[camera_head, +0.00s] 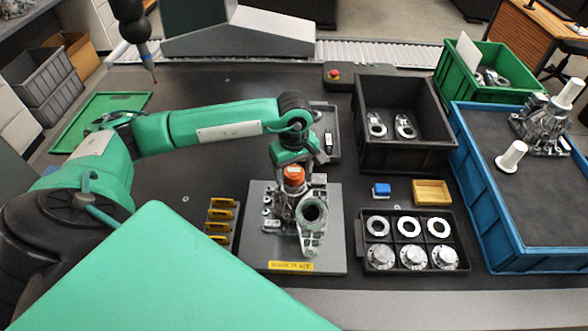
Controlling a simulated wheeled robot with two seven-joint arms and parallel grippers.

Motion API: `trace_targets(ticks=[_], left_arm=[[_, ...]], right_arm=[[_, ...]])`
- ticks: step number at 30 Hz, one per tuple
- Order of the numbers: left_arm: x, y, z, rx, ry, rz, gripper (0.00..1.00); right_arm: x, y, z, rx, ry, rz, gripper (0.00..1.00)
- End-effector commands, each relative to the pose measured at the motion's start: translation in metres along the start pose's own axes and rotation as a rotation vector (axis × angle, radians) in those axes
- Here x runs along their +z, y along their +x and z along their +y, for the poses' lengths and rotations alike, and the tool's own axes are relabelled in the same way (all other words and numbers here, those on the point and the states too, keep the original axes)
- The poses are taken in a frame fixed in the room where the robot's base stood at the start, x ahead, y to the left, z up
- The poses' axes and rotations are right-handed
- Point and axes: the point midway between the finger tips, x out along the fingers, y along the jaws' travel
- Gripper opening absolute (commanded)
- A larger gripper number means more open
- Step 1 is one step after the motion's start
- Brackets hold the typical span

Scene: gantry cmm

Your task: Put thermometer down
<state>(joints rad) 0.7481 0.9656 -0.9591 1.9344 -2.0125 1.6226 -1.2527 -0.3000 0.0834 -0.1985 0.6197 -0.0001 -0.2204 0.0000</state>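My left gripper (301,163) points down over the grey fixture plate (325,255) in the middle of the table. Its fingers are small and partly hidden by the wrist, so I cannot tell whether they are open or shut. An orange-topped piece (293,178) shows right under it, beside a metal casting (311,222) on the plate. A small black and white device (328,141), possibly the thermometer, shows at the grey tray (333,115) just behind the wrist; whether it lies in the tray or is held is unclear. My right gripper is not in view.
A black bin (410,155) with metal parts, a green bin (500,93) and a blue tray (490,230) stand on the right. A black parts tray (393,241) sits right of the plate, and a yellow-slotted rack (219,220) left. Free table lies at the back left.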

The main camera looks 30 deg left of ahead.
Motion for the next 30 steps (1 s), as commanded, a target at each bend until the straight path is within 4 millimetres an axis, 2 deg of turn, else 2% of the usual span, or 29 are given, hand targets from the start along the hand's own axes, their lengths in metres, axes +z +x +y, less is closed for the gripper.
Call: trace_targets(ticks=[10, 11, 24, 30], left_arm=[[0.000, -0.006, 0.000, 0.001, 0.000, 0.000, 0.69], [-0.001, -0.008, 0.001, 0.003, 0.000, 0.001, 0.69], [0.000, -0.096, 0.001, 0.005, 0.001, 0.001, 0.69], [0.000, -0.118, 0.000, 0.001, 0.000, 0.001, 0.69]], right_arm=[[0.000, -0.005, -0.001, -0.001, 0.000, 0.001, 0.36], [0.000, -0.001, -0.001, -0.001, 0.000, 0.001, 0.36], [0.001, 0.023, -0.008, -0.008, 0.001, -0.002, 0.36], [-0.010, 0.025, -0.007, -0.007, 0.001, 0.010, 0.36]])
